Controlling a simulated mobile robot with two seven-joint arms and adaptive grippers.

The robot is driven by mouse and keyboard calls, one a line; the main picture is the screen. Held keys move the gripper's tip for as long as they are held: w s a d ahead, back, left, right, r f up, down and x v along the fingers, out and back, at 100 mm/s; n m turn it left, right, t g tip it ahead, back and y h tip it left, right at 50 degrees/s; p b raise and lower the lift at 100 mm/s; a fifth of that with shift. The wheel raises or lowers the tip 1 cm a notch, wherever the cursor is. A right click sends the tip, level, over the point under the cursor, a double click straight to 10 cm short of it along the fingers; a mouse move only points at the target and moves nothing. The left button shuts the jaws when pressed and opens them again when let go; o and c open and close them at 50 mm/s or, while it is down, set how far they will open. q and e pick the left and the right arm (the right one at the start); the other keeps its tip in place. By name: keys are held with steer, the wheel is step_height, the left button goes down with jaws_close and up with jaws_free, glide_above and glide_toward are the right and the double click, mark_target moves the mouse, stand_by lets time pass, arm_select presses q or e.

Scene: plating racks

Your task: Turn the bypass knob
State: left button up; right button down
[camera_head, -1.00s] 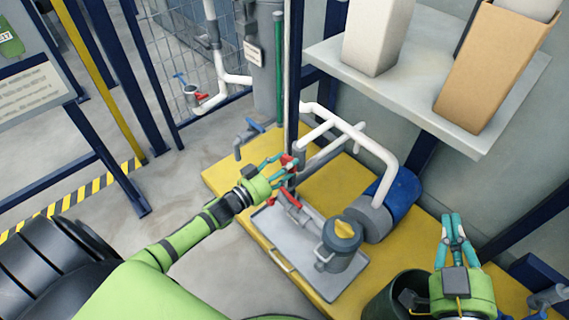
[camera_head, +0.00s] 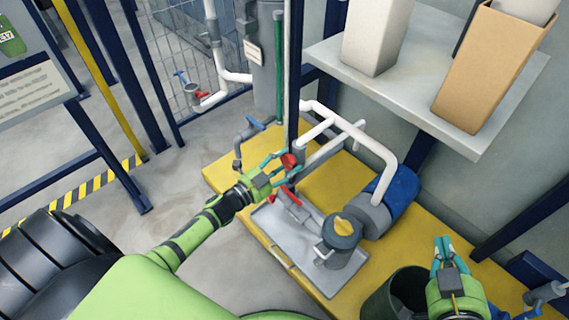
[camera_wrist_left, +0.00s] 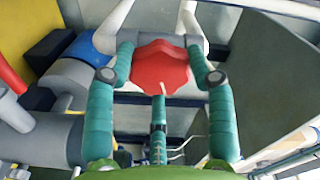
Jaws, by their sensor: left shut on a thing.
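The bypass knob (camera_head: 288,161) is red and lobed, on the grey and white pipework at the back of the yellow base. In the left wrist view the knob (camera_wrist_left: 160,68) fills the middle, with a small pale mark near its lower edge. My left gripper (camera_head: 283,165) is shut on it, with one teal finger on each side; the fingertips also show in the left wrist view (camera_wrist_left: 160,62). My right gripper (camera_head: 442,244) is at the lower right, over the yellow base and away from the knob. Its fingers look close together, and I see nothing between them.
A red-handled valve (camera_head: 284,194) and a grey canister with a yellow top (camera_head: 341,229) are near my left gripper. A blue motor (camera_head: 402,193) stands behind. A dark bin (camera_head: 377,303) is beside my right gripper. A shelf (camera_head: 440,112) with boxes overhangs on the right.

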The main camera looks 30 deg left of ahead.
arm_select(q)
steer(key=shift+w+d+r+m, duration=0.1)
steer(key=shift+r+m, duration=0.1)
steer(key=shift+m, duration=0.3)
steer(key=o, duration=1.2)
steer(key=shift+f, duration=0.1)
steer(key=shift+s+f, duration=0.1)
steer(key=shift+s, duration=0.35)
steer(key=v, duration=1.1)
steer(key=shift+a, duration=0.2)
